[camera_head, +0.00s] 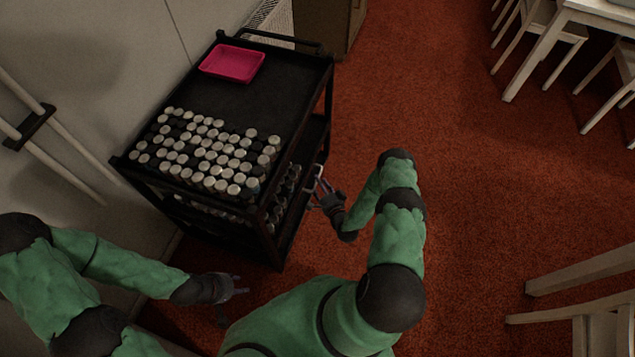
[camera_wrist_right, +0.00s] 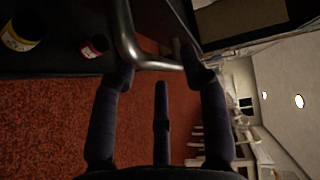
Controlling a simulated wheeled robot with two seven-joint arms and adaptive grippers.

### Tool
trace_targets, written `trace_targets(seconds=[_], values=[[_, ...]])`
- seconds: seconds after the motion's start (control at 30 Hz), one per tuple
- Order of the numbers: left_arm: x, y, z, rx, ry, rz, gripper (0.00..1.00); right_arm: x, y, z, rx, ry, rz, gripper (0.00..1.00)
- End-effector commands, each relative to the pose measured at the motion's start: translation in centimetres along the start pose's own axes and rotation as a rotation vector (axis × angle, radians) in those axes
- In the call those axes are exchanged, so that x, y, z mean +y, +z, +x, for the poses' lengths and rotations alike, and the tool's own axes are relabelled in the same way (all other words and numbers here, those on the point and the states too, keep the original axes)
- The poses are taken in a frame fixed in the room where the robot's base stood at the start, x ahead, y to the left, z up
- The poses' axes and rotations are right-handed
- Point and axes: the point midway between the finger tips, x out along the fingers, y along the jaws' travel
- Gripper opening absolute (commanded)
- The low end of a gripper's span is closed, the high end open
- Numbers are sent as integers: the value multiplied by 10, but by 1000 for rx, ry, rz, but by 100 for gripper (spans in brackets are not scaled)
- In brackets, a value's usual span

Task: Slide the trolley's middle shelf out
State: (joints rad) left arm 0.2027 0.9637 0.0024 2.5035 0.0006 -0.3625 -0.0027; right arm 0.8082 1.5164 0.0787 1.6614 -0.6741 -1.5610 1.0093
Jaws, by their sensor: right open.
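The black trolley (camera_head: 275,85) stands by the wall, with its middle shelf (camera_head: 293,192) partly hidden below the top shelf. A silver metal handle (camera_head: 318,180) stands out from the trolley's right side at middle-shelf height. My right gripper (camera_head: 322,194) is open at this handle. In the right wrist view, the handle (camera_wrist_right: 126,38) runs close in front of the open fingertips (camera_wrist_right: 158,72); I cannot tell whether they touch. My left gripper (camera_head: 238,285) is open and empty, low in front of the trolley, apart from it.
Many jars with pale lids (camera_head: 205,150) and a pink tray (camera_head: 232,63) stand on the top shelf. Jars (camera_wrist_right: 94,46) also show on a shelf in the wrist view. Red carpet (camera_head: 450,130) lies open to the right. Chairs (camera_head: 590,290) stand further right.

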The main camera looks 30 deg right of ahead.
Motion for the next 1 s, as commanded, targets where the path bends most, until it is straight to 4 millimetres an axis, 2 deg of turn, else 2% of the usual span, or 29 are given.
trace_targets(seconds=[0.2, 0.53, 0.7, 1.0], values=[[-2, 0, 7, 0, 0, 0, 40, 0, 0, 19, 0, -1, -1, 45], [-2, 0, 7, 0, 0, 0, 40, 0, 0, 21, 0, 1, 0, 45], [-2, 0, 7, 0, 0, 0, 40, 0, 0, 21, 0, 0, 0, 0], [-2, 0, 6, 0, 0, 0, 40, 0, 3, 17, 0, 1, -1, 0]])
